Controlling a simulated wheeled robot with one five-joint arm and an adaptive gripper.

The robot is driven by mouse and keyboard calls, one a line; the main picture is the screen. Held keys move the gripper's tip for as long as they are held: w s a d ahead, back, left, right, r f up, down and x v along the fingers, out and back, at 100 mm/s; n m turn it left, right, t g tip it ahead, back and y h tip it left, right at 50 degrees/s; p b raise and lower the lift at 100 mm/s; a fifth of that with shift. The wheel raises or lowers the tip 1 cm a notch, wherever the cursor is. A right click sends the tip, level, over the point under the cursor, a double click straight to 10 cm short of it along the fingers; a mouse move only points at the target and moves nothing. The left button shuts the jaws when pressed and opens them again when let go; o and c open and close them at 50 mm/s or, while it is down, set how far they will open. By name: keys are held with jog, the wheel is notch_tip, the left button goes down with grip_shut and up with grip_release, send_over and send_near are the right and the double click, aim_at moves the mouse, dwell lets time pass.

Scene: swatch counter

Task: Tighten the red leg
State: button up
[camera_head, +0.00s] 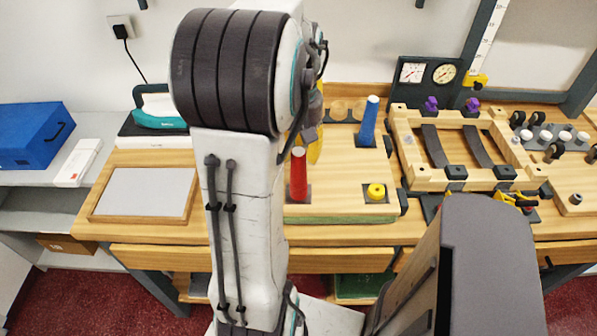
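The red leg (298,174) stands upright in a dark square plate at the front left of a light wooden board (335,198). My arm passes just left of it and hides part of that side. A blue leg (369,122) stands slightly tilted in a dark plate at the back right. A short yellow round piece (376,191) sits in a dark plate at the front right. A taller yellow thing (316,150) shows partly behind my arm.
A wooden-framed grey tray (187,208) lies left on the bench. A blue box (35,135) stands farther left. A wooden frame (402,138) with dark slats stands right. Gauges (428,74) stand behind. The board's middle is clear.

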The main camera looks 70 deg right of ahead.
grip_shut()
jog(key=m, duration=1)
jog(key=shift+f+m+p, duration=0.1)
jog(key=shift+m+p, duration=0.2)
jog(key=shift+m, duration=0.1)
jog(key=m, duration=0.4)
grip_release()
